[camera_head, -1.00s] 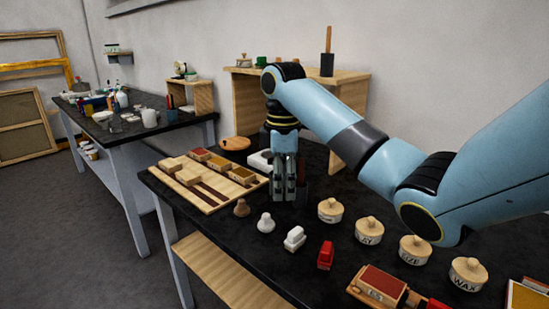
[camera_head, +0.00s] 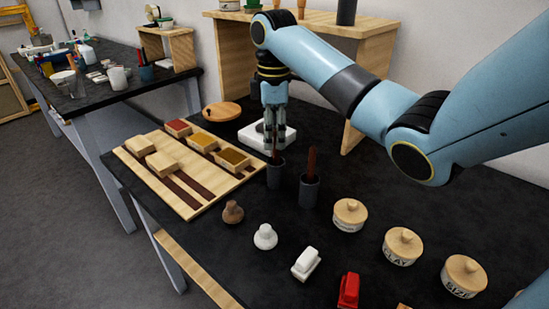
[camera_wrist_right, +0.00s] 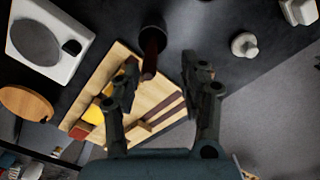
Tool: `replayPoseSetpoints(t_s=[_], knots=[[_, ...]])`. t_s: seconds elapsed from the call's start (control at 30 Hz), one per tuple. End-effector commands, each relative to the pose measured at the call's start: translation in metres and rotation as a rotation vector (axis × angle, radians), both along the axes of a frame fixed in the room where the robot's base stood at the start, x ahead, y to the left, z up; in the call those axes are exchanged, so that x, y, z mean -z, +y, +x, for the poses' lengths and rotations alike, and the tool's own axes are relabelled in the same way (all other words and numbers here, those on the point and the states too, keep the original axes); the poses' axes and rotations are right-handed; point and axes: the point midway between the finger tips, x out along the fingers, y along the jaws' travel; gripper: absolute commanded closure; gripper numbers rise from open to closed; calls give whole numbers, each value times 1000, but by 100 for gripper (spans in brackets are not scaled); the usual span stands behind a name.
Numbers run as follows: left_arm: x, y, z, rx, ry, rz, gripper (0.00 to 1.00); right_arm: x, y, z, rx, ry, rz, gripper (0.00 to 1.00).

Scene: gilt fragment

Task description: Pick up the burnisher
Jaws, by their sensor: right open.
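Two dark grey cups stand on the black table, each with a reddish-brown tool upright in it: a left tool (camera_head: 275,157) in the left cup (camera_head: 275,176) and a right tool (camera_head: 311,160) in the right cup (camera_head: 309,193). I cannot tell which tool is the burnisher. My right gripper (camera_head: 274,149) points down above the left cup, its fingertips near that tool's top. In the right wrist view, the open fingers (camera_wrist_right: 162,66) sit either side of a brown tool (camera_wrist_right: 152,52), with visible gaps. My left gripper is not in view.
A wooden board (camera_head: 187,198) with blocks and coloured trays lies left of the cups. A white dish (camera_head: 250,139) is behind the gripper. Lidded pots (camera_head: 349,213), a white stamp-like piece (camera_head: 306,263) and a red one (camera_head: 348,290) stand in front. A wooden shelf (camera_head: 378,50) stands behind.

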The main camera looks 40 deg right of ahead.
Motion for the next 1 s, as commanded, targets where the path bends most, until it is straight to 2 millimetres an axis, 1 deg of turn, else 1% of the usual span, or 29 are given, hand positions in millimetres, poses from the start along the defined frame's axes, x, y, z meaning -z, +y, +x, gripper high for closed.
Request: replayPoseSetpoints(t_s=[0.1, 0.17, 0.23, 0.3, 0.4, 0.5, 0.7, 1.0], knots=[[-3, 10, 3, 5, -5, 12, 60, 9, -1, -1, 1, 3, -1, 57], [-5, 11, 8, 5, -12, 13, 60, 16, -2, -1, 2, 6, 0, 57], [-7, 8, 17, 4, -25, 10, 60, 27, -4, 0, 3, 6, 0, 57], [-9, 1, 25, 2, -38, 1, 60, 39, -5, 0, 2, 4, 0, 57], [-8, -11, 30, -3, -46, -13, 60, 51, -4, 1, 2, 3, 0, 57], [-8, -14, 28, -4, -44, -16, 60, 57, -5, 1, 1, 2, -2, 57], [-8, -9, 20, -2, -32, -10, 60, 57, -5, 1, 1, 2, -2, 57], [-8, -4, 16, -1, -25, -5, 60, 57, -5, 1, 1, 2, -2, 96]])
